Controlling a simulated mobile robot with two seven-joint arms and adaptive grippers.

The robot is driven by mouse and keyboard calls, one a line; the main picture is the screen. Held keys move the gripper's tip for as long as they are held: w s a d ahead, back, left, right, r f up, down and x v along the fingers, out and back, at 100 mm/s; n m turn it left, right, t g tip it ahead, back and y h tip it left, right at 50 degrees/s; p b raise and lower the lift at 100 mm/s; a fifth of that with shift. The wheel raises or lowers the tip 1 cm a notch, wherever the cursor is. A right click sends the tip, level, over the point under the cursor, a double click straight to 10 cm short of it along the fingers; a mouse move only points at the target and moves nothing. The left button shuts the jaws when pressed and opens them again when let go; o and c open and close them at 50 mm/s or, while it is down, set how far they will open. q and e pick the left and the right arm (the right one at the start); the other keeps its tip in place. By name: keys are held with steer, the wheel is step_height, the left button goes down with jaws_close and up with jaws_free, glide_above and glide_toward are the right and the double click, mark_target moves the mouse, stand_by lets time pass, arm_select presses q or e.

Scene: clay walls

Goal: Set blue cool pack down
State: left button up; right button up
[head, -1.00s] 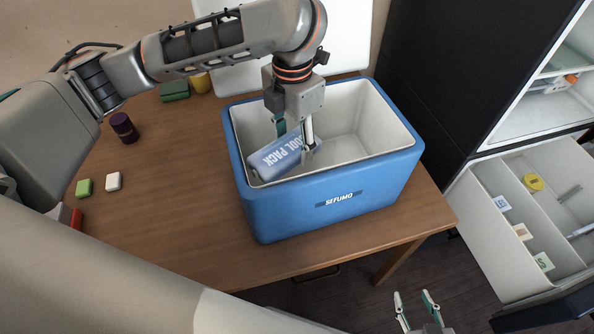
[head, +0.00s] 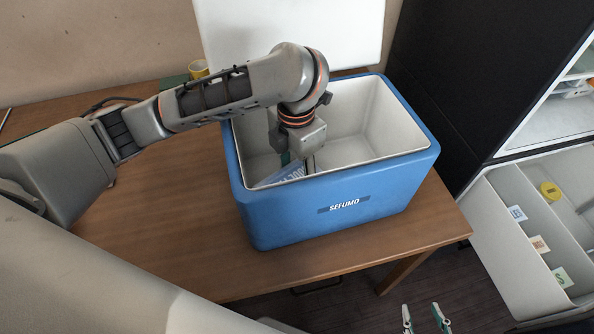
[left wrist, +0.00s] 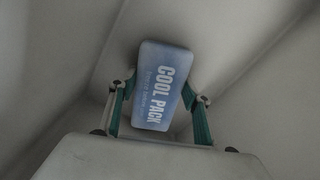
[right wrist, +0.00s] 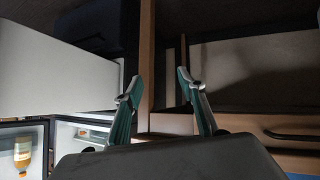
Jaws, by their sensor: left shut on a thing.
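The blue cool pack (head: 283,177) is inside the blue cooler box (head: 290,215), near its left end and partly hidden by the front wall and my gripper. In the left wrist view the cool pack (left wrist: 162,88) shows its "COOL PACK" lettering, between the two fingers. My left gripper (left wrist: 160,103) is shut on it, down inside the box. I cannot tell whether the pack touches the box floor. My right gripper (head: 424,318) is open and empty, low in front of the table; its spread fingers also show in the right wrist view (right wrist: 158,88).
The cooler stands on a wooden table (head: 190,245), its white lid (head: 290,35) raised behind. An open fridge drawer (head: 500,235) with cards is at the right. The right part of the cooler's inside is clear.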

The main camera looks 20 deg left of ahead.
mark_target(296, 172)
arm_select(q)
steer(key=shift+f, duration=0.1)
steer(key=o, duration=1.4)
steer(key=shift+c, duration=0.2)
arm_select(e)
steer(key=shift+f, duration=0.15)
steer(key=shift+f, duration=0.1)
arm_select(q)
step_height(296, 172, up, 5)
steer(key=shift+w+r+p, duration=0.15)
steer(key=shift+r+p, duration=0.05)
steer(key=shift+p, duration=0.8)
step_height(296, 172, up, 7)
steer(key=p, duration=0.2)
arm_select(e)
steer(key=r, duration=0.2)
steer(key=shift+s+a+r, duration=0.35)
steer(key=shift+a, duration=0.05)
